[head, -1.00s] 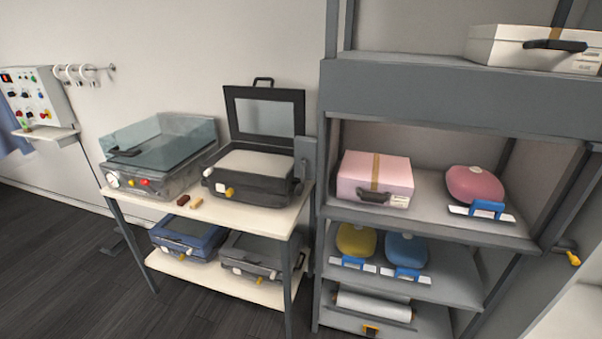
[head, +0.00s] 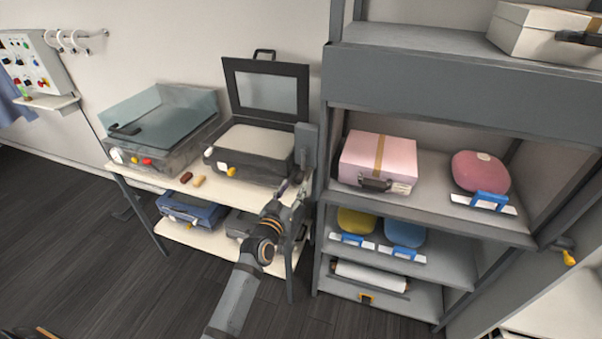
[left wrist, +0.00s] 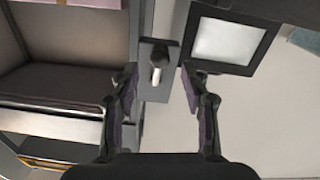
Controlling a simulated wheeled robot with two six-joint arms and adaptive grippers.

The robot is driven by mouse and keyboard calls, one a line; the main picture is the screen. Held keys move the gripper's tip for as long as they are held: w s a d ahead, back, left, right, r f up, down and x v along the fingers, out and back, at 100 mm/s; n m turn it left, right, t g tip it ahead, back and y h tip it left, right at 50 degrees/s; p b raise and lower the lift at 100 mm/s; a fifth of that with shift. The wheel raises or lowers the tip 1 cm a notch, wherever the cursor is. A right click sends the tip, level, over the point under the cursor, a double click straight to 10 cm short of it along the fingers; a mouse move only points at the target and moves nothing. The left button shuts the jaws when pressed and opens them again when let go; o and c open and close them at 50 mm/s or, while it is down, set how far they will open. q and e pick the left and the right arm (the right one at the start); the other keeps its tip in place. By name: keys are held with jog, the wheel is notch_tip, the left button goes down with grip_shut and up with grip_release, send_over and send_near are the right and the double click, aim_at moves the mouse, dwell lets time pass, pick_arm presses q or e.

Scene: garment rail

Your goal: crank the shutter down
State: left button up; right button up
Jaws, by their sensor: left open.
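The shutter (head: 450,88) is a wide grey panel across the upper front of the shelf unit, with the compartment below it open. A grey upright plate (head: 306,145) sits at the shelf unit's left post. In the left wrist view this plate (left wrist: 160,48) carries a pale, rounded crank handle (left wrist: 157,68). My left gripper (head: 289,190) is open and empty, low and in front of the plate. In the wrist view its fingertips (left wrist: 161,75) are on both sides of the handle, apart from it. My right gripper is out of view.
A pink case (head: 378,162) and a pink rounded bag (head: 480,171) stand in the open compartment. A black case with a raised window lid (head: 265,92) stands on the table left of the plate. A yellow-ended lever (head: 569,257) juts out at the right.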

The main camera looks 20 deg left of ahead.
aim_at(301, 175)
pick_arm(q)
jog(key=w, duration=0.7)
jog(key=shift+d+f, duration=0.2)
jog(key=shift+w+r, duration=0.1)
jog(key=shift+w, duration=0.2)
grip_shut()
